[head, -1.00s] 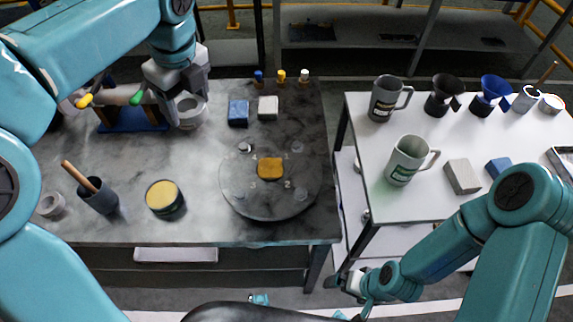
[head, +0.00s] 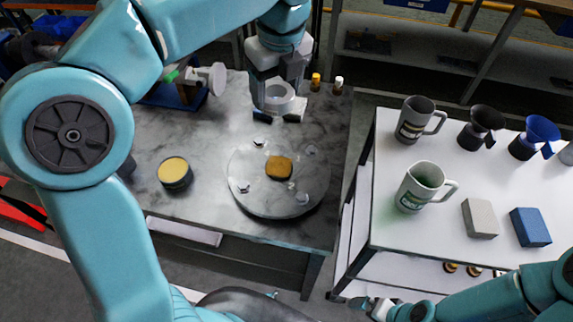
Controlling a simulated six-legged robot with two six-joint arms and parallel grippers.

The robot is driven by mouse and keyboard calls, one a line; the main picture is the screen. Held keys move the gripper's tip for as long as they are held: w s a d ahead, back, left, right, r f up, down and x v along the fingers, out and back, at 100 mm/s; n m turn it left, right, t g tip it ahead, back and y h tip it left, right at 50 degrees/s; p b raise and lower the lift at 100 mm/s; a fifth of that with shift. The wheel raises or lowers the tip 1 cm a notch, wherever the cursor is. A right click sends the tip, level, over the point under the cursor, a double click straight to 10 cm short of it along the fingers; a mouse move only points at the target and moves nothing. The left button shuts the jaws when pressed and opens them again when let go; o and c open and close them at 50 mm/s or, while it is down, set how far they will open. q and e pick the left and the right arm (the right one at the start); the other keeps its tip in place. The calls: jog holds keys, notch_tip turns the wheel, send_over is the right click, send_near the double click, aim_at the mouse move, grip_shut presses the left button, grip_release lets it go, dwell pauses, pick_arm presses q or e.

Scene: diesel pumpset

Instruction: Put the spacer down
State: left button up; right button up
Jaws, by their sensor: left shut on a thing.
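The spacer (head: 280,104), a pale grey ring, is held in my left gripper (head: 279,88), which is shut on it. The gripper points down near the back of the grey marble-look bench (head: 200,135), just behind the round disc (head: 243,200). The ring covers part of a blue block and a white block (head: 299,113) behind it. I cannot tell the exact gap below the ring. My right gripper (head: 368,306) is low at the bottom, in front of the white table; its jaws are too small to read.
An orange-brown pad (head: 279,167) lies mid-disc, with several small metal studs around it. A yellow-topped tin (head: 174,172) stands left of the disc. Mugs (head: 422,186), funnels and blocks stand on the white table (head: 400,235). Bare bench lies between tin and disc.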

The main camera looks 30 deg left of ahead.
pick_arm(q)
jog(key=b, duration=0.2)
send_over(278, 165)
jog(key=f, duration=1.5)
jog(key=shift+s+d+f, duration=0.1)
jog(key=shift+s+d, duration=0.05)
jog(key=shift+s, duration=0.05)
notch_tip(278, 165, down, 4)
jog(key=shift+f+b, duration=0.15)
jog(key=shift+b, duration=0.25)
jog(key=shift+w+f, duration=0.1)
jog(key=shift+f, duration=0.15)
jog(key=shift+f, duration=0.1)
jog(key=o, duration=1.2)
jog(key=shift+c, duration=0.2)
